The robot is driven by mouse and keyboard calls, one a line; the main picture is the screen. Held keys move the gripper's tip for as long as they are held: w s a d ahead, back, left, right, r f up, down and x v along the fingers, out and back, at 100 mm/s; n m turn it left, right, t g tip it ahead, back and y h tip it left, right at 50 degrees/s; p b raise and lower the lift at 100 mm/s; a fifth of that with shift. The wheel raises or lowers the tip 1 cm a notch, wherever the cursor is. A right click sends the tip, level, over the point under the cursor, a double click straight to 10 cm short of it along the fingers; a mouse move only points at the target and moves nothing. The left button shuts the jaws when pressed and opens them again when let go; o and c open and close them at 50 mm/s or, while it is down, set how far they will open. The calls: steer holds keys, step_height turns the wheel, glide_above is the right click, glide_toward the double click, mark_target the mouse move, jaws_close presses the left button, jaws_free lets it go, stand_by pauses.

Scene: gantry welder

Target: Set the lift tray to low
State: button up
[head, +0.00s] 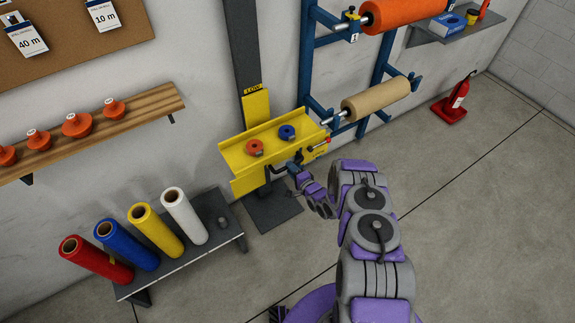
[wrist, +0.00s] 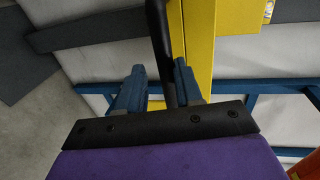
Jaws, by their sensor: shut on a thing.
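The yellow lift tray (head: 275,138) sits on a dark upright post (head: 243,50) against the wall, in the middle of the head view. An orange round piece and a blue one (head: 287,132) stand on the tray. My gripper (head: 292,170) is at the tray's front lower edge. In the wrist view, its blue fingers (wrist: 158,88) are shut on a black bar handle (wrist: 160,45), with the yellow tray part (wrist: 199,45) right beside it. The fingertips are small and partly hidden in the head view.
A blue rack with an orange roll (head: 400,12) and a tan roll (head: 376,100) stands right of the tray. A low bench (head: 215,222) with several coloured rolls is at the left. A red extinguisher (head: 456,100) stands farther right. The floor at right is clear.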

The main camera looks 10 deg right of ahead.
steer(key=p+v, duration=0.1)
steer(key=v, duration=1.2)
steer(key=shift+d+p, duration=0.2)
steer(key=shift+p, duration=0.2)
steer(key=w+d+r+n+g+h, duration=0.35)
steer(key=w+d+r+n, duration=0.2)
steer(key=r, duration=0.45)
steer(key=s+d+r+n+g+h, duration=0.1)
steer(key=s+r+g+h, duration=0.15)
steer(key=r, duration=0.55)
steer(key=s+d+r+n+g+h, duration=0.15)
steer(key=s+r, duration=0.25)
steer(key=r, duration=0.4)
steer(key=s+a+r+n+g, duration=0.2)
steer(key=s+r+g, duration=0.2)
steer(key=s+r, duration=0.9)
steer(key=s+a+r+n+g, duration=0.1)
steer(key=s+a+r, duration=0.1)
steer(key=s, duration=0.7)
steer(key=s+a+r+n+g, duration=0.1)
steer(key=s+a+r+g, duration=0.1)
steer(key=s, duration=0.7)
steer(key=s+a+r+g, duration=0.1)
steer(key=s+a+r, duration=0.2)
steer(key=s, duration=0.6)
steer(key=shift+n+y, duration=0.35)
steer(key=shift+n, duration=0.05)
